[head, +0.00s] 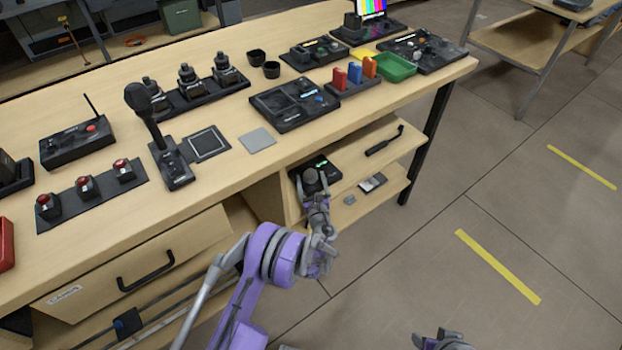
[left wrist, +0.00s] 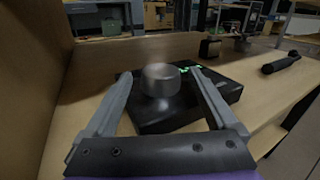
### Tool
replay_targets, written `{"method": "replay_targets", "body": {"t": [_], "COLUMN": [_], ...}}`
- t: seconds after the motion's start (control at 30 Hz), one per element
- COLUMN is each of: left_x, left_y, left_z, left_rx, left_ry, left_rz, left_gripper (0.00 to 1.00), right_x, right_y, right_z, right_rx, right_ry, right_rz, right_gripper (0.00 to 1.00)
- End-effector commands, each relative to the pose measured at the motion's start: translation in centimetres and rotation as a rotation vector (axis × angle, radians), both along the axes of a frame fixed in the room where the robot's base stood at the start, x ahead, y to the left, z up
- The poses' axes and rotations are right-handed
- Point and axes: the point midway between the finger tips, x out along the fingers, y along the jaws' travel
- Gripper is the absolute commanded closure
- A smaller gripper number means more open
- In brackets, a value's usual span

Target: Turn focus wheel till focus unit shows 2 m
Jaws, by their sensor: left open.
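The focus unit (head: 326,163) is a black box on the upper open shelf under the bench, with a small green display. In the left wrist view the focus unit (left wrist: 218,90) lies ahead, its green readout (left wrist: 190,69) too small and partly covered to read. The grey round focus wheel (left wrist: 160,79) stands on its top; it also shows in the head view (head: 312,178). My left gripper (head: 315,194) is open, one finger on each side of the wheel; I cannot tell whether they touch it. My right gripper (head: 441,340) shows only partly at the bottom edge.
A black handle-like tool (head: 384,141) and a small flat box (head: 373,183) lie on the shelves nearby. The bench top (head: 225,170) hangs above the unit. A wooden side panel (left wrist: 35,80) stands close on the left.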

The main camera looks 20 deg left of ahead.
Motion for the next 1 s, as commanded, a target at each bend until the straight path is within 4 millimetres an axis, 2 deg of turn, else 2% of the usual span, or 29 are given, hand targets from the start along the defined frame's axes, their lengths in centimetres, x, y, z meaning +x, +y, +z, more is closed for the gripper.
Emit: {"method": "replay_targets", "body": {"t": [0.13,0.4,0.87,1.0], "left_x": [0.77,0.87,0.84,0.83], "left_y": [0.38,0.41,0.40,0.52], "left_z": [-0.01,0.03,0.02,0.07], "left_rx": [0.001,0.000,0.000,0.000], "left_ry": [0.000,0.000,0.000,-0.002], "left_rz": [0.000,0.000,0.000,-0.015], "left_gripper": [0.09,0.09,0.92,0.94], "right_x": [0.00,0.00,0.00,0.01], "right_y": [0.00,0.00,0.00,0.00], "right_z": [-0.06,-0.06,-0.06,-0.08], "right_rx": [0.000,0.000,0.000,0.000], "right_ry": [0.000,0.000,0.000,0.000], "right_rz": [0.000,0.000,0.000,0.000], "right_gripper": [0.50,0.50,0.50,0.50]}}
